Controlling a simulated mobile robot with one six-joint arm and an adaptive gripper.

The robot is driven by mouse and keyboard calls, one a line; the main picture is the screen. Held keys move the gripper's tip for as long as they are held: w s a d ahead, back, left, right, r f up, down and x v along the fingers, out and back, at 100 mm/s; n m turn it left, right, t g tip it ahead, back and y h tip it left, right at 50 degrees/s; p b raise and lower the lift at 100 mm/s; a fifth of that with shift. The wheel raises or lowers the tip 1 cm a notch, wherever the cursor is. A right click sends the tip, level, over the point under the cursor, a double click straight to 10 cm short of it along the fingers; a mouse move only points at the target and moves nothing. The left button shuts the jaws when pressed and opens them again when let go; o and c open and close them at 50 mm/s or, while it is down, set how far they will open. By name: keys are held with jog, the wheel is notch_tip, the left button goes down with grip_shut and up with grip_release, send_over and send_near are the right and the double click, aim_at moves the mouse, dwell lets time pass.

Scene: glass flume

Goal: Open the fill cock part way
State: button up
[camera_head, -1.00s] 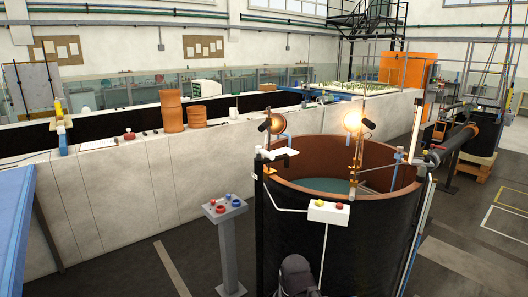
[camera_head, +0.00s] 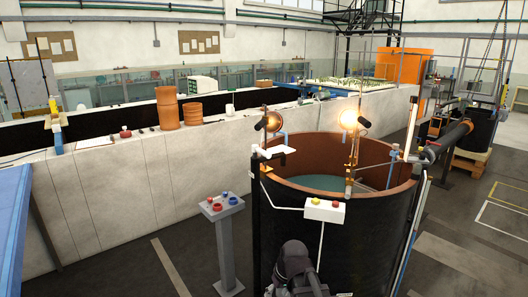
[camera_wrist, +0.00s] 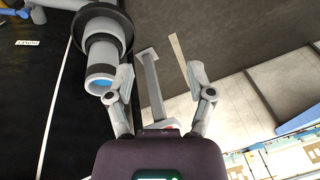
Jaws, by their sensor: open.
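My gripper (camera_wrist: 160,74) is open in the wrist view, with its two grey fingers spread apart and nothing between the tips. A black, brown-rimmed tank (camera_head: 345,240) stands at the right centre of the head view with water inside. Its dark wall (camera_wrist: 35,105), with a white line down it, appears to fill the left of the wrist view. I cannot pick out the fill cock with certainty in either view. A grey stepped cylinder with a blue end lies close to the left finger in the wrist view; I cannot tell whether it is part of my arm.
A grey pedestal (camera_head: 228,255) with red and blue buttons stands left of the tank. The long white flume wall (camera_head: 130,200) runs behind.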

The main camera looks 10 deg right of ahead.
jog(key=w+a+r+n+t+y+p, duration=0.25)
jog(key=w+r, duration=0.35)
jog(key=w, duration=0.4)
jog(key=t+y+p, duration=0.2)
jog(key=t+p, duration=0.5)
jog(key=t, duration=0.5)
send_near(265, 153)
jog(key=s+d+f, duration=0.1)
jog(key=s+d, duration=0.1)
jog(key=shift+w+a+m, duration=0.1)
jog(key=shift+m, duration=0.15)
jog(key=shift+w, duration=0.1)
jog(key=x, duration=1.3)
jog(key=shift+w+a+r, duration=0.2)
jog(key=shift+w, duration=0.1)
grip_shut()
